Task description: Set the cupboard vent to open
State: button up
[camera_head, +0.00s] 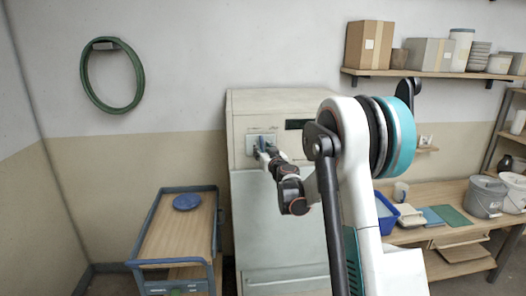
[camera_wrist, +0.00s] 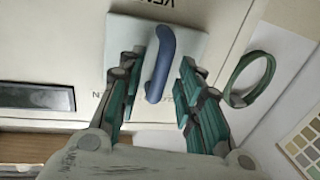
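The cupboard (camera_head: 280,105) is a pale beige cabinet against the wall. A light plate on its upper front carries the blue vent handle (camera_head: 262,143). In the wrist view the blue handle (camera_wrist: 160,65) stands out from its plate (camera_wrist: 200,45), under upside-down lettering that is partly cut off. My gripper (camera_head: 266,158) is at the plate. In the wrist view my gripper (camera_wrist: 160,85) is open, with one teal-padded finger on each side of the handle and visible gaps between. The scale markings are too small or covered to read the vent setting.
A dark display (camera_head: 297,124) is right of the handle. A blue-framed cart (camera_head: 150,235) with a blue disc (camera_head: 187,202) stands left of the cupboard. A workbench (camera_head: 440,192) with a blue bin (camera_head: 385,222) and grey bucket (camera_head: 484,197) is right. A green hose ring (camera_head: 84,76) hangs on the wall.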

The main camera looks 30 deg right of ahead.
grip_shut()
jog(key=s+d, duration=0.1)
jog(key=d, duration=0.1)
jog(key=s+d, duration=0.1)
jog(key=d, duration=0.2)
jog(key=d+b, duration=0.1)
jog(key=d, duration=0.1)
jog(key=shift+s+d, duration=0.4)
jog(key=shift+c, duration=0.9)
grip_release()
jog(key=shift+d, duration=0.1)
jog(key=shift+o, duration=0.9)
jog(key=shift+d, duration=0.1)
